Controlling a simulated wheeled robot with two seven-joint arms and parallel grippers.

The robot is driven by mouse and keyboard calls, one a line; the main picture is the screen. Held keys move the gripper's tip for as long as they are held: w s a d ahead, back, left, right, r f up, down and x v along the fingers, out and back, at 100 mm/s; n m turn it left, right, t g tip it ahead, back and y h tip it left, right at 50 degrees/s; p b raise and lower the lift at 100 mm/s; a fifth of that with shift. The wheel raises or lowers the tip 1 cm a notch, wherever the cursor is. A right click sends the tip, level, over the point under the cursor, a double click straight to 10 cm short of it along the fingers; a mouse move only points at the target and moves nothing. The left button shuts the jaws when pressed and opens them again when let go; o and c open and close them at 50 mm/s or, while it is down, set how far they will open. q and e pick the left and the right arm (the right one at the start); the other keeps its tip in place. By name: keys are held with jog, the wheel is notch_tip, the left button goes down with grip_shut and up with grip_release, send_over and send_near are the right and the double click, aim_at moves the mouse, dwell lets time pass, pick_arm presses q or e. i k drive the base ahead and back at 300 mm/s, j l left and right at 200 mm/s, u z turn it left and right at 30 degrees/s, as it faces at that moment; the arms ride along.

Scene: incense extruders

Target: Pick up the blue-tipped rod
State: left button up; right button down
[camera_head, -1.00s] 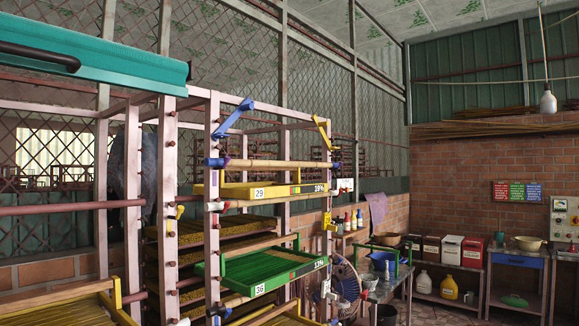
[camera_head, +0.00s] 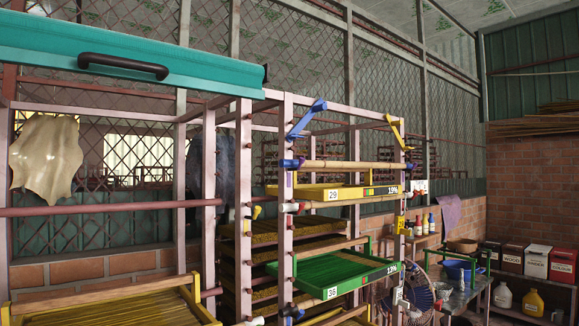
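A tan rod (camera_head: 350,164) lies level across the top of the pink rack, above the yellow tray numbered 29. Its left end has a blue tip (camera_head: 291,163) that sticks out past the rack's front post. Another rod (camera_head: 350,200) under the yellow tray has a pale or reddish end. Neither of my grippers is in view.
The pink rack (camera_head: 245,200) carries the yellow tray (camera_head: 335,192) and green tray (camera_head: 330,272). A teal panel with a black handle (camera_head: 122,66) hangs at upper left. A fan (camera_head: 415,290), bottles and boxes (camera_head: 512,258) stand at right.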

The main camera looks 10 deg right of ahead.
aim_at(282, 162)
jog(key=i+l+u, duration=0.2)
jog(key=l+u, duration=0.25)
jog(key=l, duration=0.15)
jog(key=i+l+u, duration=0.1)
jog(key=l+u, duration=0.3)
jog(key=l, duration=0.25)
jog(key=l+u, duration=0.45)
jog(key=l, duration=0.15)
